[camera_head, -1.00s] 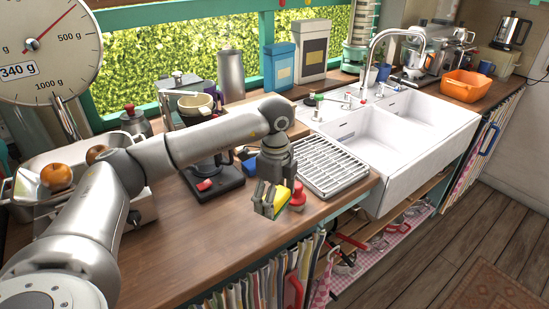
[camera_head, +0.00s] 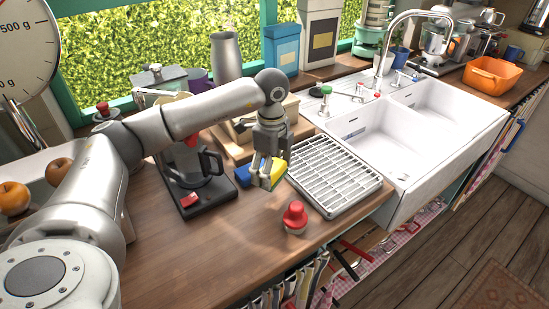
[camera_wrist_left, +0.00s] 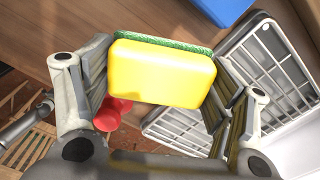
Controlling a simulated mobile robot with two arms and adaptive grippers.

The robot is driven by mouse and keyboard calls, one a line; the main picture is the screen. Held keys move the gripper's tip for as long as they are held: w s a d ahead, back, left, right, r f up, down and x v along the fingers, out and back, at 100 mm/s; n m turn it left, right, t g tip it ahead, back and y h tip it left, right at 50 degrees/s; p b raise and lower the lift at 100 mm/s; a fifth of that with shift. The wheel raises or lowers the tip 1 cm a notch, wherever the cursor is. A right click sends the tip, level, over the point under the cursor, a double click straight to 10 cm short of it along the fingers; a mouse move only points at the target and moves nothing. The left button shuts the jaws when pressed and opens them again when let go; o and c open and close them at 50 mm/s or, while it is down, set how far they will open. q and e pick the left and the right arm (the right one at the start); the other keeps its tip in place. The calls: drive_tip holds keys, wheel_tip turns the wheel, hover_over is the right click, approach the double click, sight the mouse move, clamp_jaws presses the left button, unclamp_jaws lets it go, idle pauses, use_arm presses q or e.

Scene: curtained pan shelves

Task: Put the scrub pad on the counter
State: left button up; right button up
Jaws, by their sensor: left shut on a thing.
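The scrub pad (camera_head: 277,173) is a yellow sponge with a green scouring side. My left gripper (camera_head: 264,172) is shut on it. In the head view the pad is above or at the wooden counter (camera_head: 240,235), beside the left edge of the drying rack; I cannot tell whether it touches the counter. In the left wrist view the pad (camera_wrist_left: 165,72) sits between the two fingers, its yellow face towards the camera. My right gripper is not in view.
A white drying rack (camera_head: 335,178) lies right of the pad, with the white double sink (camera_head: 385,135) beyond. A red-knobbed object (camera_head: 295,216) stands nearer the counter's front edge. A coffee maker (camera_head: 190,180) is to the left. Bare counter lies in front.

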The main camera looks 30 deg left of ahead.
sight(272, 197)
use_arm(q)
drive_tip(key=shift+s+d+r, duration=0.3)
drive_tip(key=shift+s+r, duration=0.15)
drive_tip(key=shift+s, duration=0.25)
drive_tip(key=shift+f, duration=0.15)
drive_tip(key=f, duration=0.1)
drive_tip(key=f+b, duration=0.2)
drive_tip(key=shift+w+a+f, duration=0.1)
drive_tip(key=shift+w+f, duration=0.05)
drive_tip(key=shift+w, duration=0.1)
drive_tip(key=shift+f+b, duration=0.35)
drive_tip(key=shift+b, duration=0.05)
drive_tip(key=shift+f+b, duration=0.3)
drive_tip(key=shift+f, duration=0.2)
drive_tip(key=shift+r, duration=0.1)
drive_tip(key=p, duration=0.3)
drive_tip(key=shift+r, duration=0.15)
drive_tip(key=shift+p, duration=0.8)
drive_tip(key=shift+f, duration=0.25)
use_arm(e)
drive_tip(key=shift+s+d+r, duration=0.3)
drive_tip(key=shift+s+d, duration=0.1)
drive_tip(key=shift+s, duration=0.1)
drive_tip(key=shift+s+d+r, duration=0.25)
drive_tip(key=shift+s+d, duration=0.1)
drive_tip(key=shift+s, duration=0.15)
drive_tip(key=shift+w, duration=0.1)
